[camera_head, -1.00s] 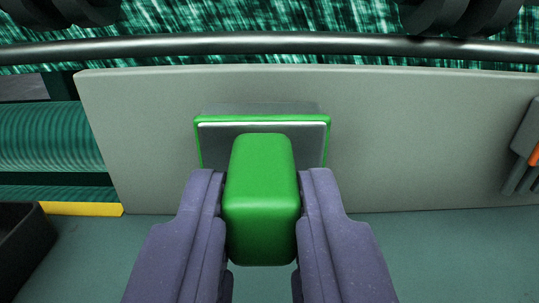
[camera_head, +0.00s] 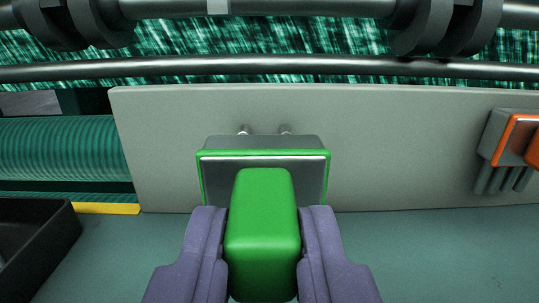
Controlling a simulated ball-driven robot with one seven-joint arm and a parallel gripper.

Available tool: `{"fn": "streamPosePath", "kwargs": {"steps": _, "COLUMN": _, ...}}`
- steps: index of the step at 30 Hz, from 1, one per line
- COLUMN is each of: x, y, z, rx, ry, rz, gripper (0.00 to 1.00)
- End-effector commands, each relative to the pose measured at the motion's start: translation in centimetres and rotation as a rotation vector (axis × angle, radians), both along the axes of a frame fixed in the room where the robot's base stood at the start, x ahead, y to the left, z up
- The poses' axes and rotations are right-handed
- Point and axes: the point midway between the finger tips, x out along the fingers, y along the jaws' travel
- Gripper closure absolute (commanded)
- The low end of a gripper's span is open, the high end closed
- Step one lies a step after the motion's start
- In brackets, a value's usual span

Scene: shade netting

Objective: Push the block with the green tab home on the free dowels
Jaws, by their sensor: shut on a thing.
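The block with the green tab is a grey block (camera_head: 310,175) with a green rim, and its green tab (camera_head: 262,225) sticks out toward me. My gripper (camera_head: 262,240) is shut on the green tab, one purple finger on each side. Two metal dowels (camera_head: 243,131) (camera_head: 285,130) stick out of the grey board (camera_head: 400,150) and show just above the block's top edge. The block is in front of the board. Its back face and any lower dowels are hidden, so I cannot tell how far it sits on them.
A grey block with an orange rim (camera_head: 510,145) is on the board at the right, with cables or prongs below it. A dark tray (camera_head: 35,235) stands at the left beside a yellow strip (camera_head: 107,208). A ribbed green roll (camera_head: 60,155) lies behind it. A dark rail (camera_head: 270,68) runs above the board.

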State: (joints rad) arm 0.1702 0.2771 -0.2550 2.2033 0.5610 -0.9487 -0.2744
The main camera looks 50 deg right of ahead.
Motion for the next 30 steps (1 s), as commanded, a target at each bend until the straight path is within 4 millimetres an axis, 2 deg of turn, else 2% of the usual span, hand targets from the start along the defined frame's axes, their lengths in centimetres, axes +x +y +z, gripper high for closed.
{"fn": "streamPosePath", "kwargs": {"steps": 15, "x": -2.5, "y": 2.9, "z": 0.0, "rx": 0.001, "ry": -0.001, "rz": 0.000, "gripper": 1.00}}
{"fn": "streamPosePath", "kwargs": {"steps": 25, "x": -2.6, "y": 3.0, "z": 0.1, "rx": 0.000, "ry": 0.000, "rz": 0.000, "gripper": 1.00}}
{"fn": "streamPosePath", "kwargs": {"steps": 28, "x": -2.6, "y": 3.1, "z": 1.0, "rx": -0.001, "ry": -0.002, "rz": -0.005, "gripper": 1.00}}
{"fn": "streamPosePath", "kwargs": {"steps": 30, "x": -2.7, "y": 3.2, "z": 2.3, "rx": 0.000, "ry": -0.004, "rz": -0.014, "gripper": 1.00}}
